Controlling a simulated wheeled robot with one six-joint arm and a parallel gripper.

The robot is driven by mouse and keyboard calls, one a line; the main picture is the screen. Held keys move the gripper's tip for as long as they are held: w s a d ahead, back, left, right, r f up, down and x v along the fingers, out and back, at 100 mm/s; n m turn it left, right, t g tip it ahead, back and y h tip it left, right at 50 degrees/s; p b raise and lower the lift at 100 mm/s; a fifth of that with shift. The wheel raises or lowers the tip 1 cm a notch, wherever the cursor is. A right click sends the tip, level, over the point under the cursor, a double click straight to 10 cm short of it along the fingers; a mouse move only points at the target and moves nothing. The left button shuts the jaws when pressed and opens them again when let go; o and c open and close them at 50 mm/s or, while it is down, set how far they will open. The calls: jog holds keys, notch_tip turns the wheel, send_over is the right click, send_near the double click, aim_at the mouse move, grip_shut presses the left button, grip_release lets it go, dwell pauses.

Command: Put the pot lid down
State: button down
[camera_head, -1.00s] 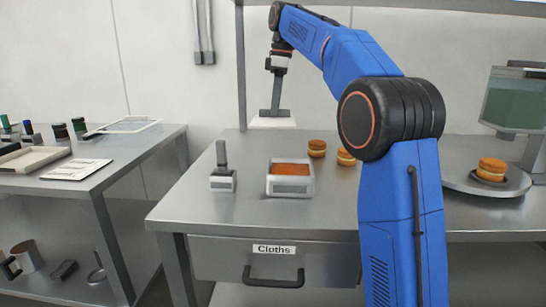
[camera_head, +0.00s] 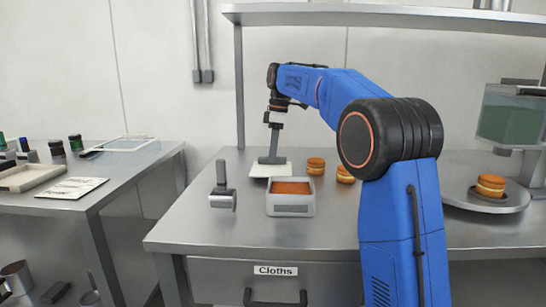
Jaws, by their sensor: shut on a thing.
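The pot lid, a flat white plate (camera_head: 272,169) with a tall grey upright handle, is in the head view behind the open pot (camera_head: 290,206). The pot is a pale box filled with orange-brown stuff. My gripper (camera_head: 274,123) is shut on the top of the lid's handle, from above. The lid is level and low, at about the height of the steel table top (camera_head: 230,232). The pot hides part of its near edge, and I cannot tell whether it touches the table.
A grey upright-handled tool (camera_head: 222,190) stands left of the pot. Two filled rounds (camera_head: 316,166) (camera_head: 345,175) lie right of the lid. Another round (camera_head: 490,185) is on a dark plate (camera_head: 510,204) at right. The table front left is clear.

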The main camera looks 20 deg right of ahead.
jog(key=shift+f, duration=0.5)
jog(key=shift+f, duration=0.15)
jog(key=c, duration=1.7)
grip_release()
jog(key=r, duration=0.4)
jog(key=d+r, duration=0.1)
jog(key=r, duration=0.7)
jog(key=shift+s+d+r, duration=0.15)
jog(key=shift+s+d, duration=0.05)
